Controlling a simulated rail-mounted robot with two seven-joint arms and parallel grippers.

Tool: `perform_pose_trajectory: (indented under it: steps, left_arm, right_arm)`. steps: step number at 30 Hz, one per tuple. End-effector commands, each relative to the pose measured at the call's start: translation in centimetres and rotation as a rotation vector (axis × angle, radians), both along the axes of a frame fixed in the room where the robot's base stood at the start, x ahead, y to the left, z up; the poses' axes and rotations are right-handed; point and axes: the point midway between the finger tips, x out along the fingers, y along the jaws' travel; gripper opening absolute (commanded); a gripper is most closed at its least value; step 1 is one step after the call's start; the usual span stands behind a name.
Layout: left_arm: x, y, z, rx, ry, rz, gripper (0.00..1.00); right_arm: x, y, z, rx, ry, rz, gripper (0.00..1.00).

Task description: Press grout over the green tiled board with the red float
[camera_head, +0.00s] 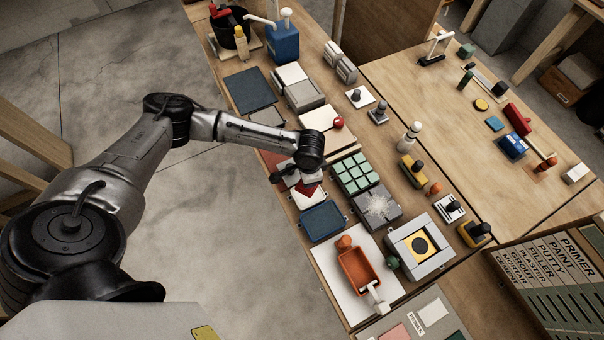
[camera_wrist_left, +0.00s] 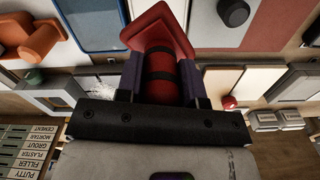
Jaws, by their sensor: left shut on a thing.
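The green tiled board (camera_head: 357,174) lies on the workbench, its square tiles separated by dark joints. My left gripper (camera_head: 290,177) is left of the board in the head view, apart from it. It is shut on the red float (camera_head: 308,189), partly hidden by the gripper. In the left wrist view, the float's red body and dark-banded round handle (camera_wrist_left: 160,72) show between the fingers. I cannot tell whether the float touches the surface below it. The tiled board is not clearly visible in the wrist view. My right gripper is not in view.
A grey board with white speckles (camera_head: 377,207) adjoins the tiled board. Several boards and hand tools crowd the bench. A labelled rack (camera_head: 555,265) stands at right.

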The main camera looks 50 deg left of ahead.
Motion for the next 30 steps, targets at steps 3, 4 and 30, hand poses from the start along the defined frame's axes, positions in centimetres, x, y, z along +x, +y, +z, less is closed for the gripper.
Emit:
perform_pose_trajectory:
  steps: [3, 4, 30]
  left_arm:
    - [0.2, -0.2, 0.0, 0.001, -0.001, -0.063, 0.16]
    - [0.2, -0.2, 0.0, 0.001, -0.001, -0.073, 0.16]
    - [0.1, -0.1, -4.9, 0.001, -0.002, -0.097, 0.16]
  right_arm:
    - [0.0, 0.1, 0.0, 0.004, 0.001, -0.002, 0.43]
    - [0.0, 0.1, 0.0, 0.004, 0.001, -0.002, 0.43]
    - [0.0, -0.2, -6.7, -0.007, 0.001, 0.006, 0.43]
